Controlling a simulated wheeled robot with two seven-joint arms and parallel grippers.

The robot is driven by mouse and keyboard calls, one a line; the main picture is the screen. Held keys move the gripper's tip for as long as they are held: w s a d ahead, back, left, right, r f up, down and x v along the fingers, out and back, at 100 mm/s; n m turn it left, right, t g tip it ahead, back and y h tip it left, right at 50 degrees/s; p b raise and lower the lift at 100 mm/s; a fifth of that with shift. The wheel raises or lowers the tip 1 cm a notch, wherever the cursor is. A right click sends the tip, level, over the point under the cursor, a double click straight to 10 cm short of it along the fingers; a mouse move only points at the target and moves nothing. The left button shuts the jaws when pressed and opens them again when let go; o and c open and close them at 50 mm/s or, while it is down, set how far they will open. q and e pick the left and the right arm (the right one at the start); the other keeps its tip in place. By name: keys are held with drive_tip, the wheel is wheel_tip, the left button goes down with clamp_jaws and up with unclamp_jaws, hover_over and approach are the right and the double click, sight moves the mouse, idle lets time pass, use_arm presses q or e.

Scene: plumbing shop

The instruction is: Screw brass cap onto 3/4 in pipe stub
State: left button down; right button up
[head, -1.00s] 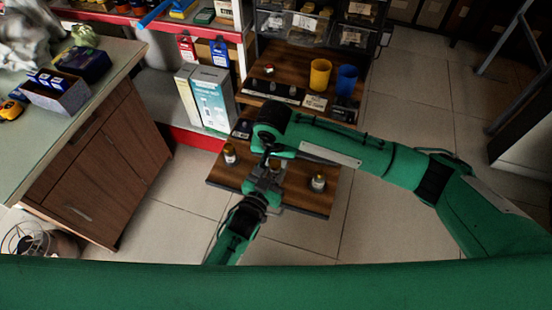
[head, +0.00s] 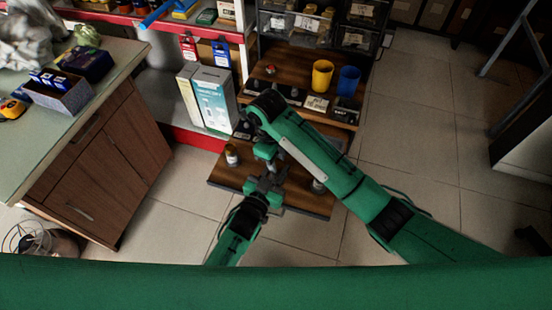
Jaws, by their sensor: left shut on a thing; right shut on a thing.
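My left gripper (head: 268,184) is shut low over the middle of the wooden bench board (head: 222,177), at the place of the middle pipe stub. My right gripper (head: 266,155) is shut just above and behind it, pointing down at the same spot. The pipe stub and the brass cap between the jaws are mostly hidden by the grippers, so how they sit together cannot be told. A pale upright piece with a brass-coloured top (head: 231,154) stands left on the board. A similar piece (head: 318,186) stands right, largely covered by my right arm.
A yellow cup (head: 322,75) and a blue cup (head: 347,80) stand at the bench's back right. Tall boxes (head: 213,100) stand left of the bench. A counter (head: 110,75) fills the left.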

drive_tip(key=shift+w+m, duration=0.1)
drive_tip(key=shift+m, duration=0.2)
drive_tip(key=o, duration=1)
drive_tip(key=shift+c, duration=0.2)
drive_tip(key=shift+c, duration=0.4)
